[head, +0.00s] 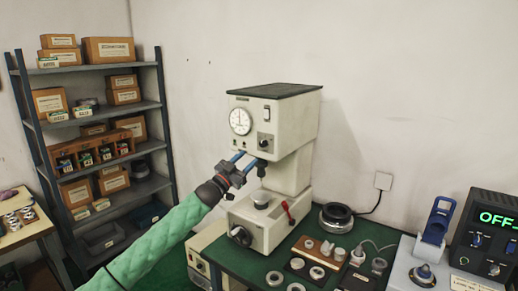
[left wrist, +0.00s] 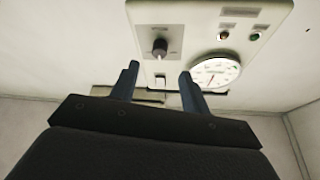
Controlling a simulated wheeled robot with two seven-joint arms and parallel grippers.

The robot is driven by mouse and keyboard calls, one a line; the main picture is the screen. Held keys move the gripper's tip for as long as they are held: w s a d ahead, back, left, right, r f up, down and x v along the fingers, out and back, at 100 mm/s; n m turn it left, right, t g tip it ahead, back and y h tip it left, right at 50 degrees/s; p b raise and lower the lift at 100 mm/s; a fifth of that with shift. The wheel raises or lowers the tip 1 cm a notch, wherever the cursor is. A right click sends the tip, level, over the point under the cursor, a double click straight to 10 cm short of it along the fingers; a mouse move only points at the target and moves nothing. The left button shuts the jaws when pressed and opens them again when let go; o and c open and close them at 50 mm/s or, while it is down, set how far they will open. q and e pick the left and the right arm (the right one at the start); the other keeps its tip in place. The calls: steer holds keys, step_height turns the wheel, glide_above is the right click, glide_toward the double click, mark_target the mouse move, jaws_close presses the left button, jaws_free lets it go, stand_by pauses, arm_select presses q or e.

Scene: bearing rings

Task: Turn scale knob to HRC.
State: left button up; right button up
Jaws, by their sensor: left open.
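The scale knob is a small dark knob (head: 264,142) on a light plate, low on the front of the cream hardness tester (head: 292,140). It also shows in the left wrist view (left wrist: 160,47), its pointer and lettering too small to read. My left gripper (head: 248,160) is open and empty, just below and left of the knob in the head view. In the left wrist view its two blue fingers (left wrist: 159,74) are apart, with the knob just beyond the gap between their tips. The fingers do not touch the knob. My right gripper is out of view.
A round dial gauge (head: 240,121) sits beside the knob. Below are the tester's anvil (head: 261,200) and a red-handled lever (head: 288,211). The green bench (head: 236,265) holds metal rings and a wooden block of samples. A shelf (head: 150,104) stands left.

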mark_target(261, 146)
arm_select(q)
steer(key=shift+n, duration=0.5)
steer(key=p+x, duration=0.3)
steer(key=x, duration=0.4)
steer(key=shift+r+p, duration=0.1)
steer(key=shift+p, duration=0.25)
steer(key=shift+w+d, duration=0.25)
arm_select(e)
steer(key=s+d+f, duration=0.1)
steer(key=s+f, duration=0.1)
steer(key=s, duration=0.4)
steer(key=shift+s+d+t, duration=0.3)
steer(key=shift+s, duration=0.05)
arm_select(q)
steer(key=shift+c, duration=0.5)
steer(key=c, duration=0.9)
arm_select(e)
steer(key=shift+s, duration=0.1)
